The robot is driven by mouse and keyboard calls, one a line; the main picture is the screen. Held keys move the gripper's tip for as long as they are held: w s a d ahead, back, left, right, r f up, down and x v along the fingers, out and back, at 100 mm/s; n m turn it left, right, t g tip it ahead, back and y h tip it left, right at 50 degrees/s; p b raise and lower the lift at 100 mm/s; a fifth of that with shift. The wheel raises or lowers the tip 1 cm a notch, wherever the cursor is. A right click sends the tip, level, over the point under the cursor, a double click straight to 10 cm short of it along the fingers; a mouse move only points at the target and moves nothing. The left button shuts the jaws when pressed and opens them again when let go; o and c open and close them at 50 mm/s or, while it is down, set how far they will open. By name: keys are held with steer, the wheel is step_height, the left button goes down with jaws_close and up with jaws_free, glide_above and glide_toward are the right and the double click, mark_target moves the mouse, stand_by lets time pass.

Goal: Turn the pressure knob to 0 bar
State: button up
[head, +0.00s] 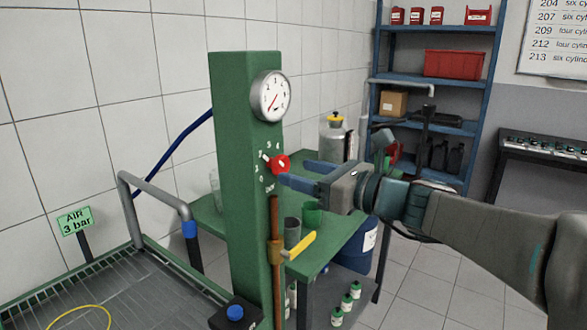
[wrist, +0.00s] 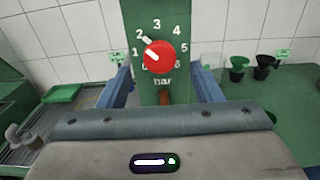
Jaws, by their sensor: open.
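The red pressure knob (head: 281,164) sits on the front of a green column (head: 240,120), below a round white gauge (head: 271,96). In the wrist view the knob (wrist: 160,57) is ringed by a scale marked in bar, and its white pointer (wrist: 147,41) aims up-left, close to the 2. The gauge needle slants to the lower left; its reading is too small to tell. My gripper (head: 292,172) is open in front of the column. In the wrist view its two blue fingers (wrist: 162,82) stand apart on either side of the knob, not visibly touching it.
A yellow-handled brass valve (head: 299,245) on a copper pipe is below the knob. A green bench (head: 345,235) with cups lies behind.

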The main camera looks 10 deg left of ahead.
mark_target(284, 167)
steer(key=shift+x, duration=1.6)
steer(key=c, duration=1)
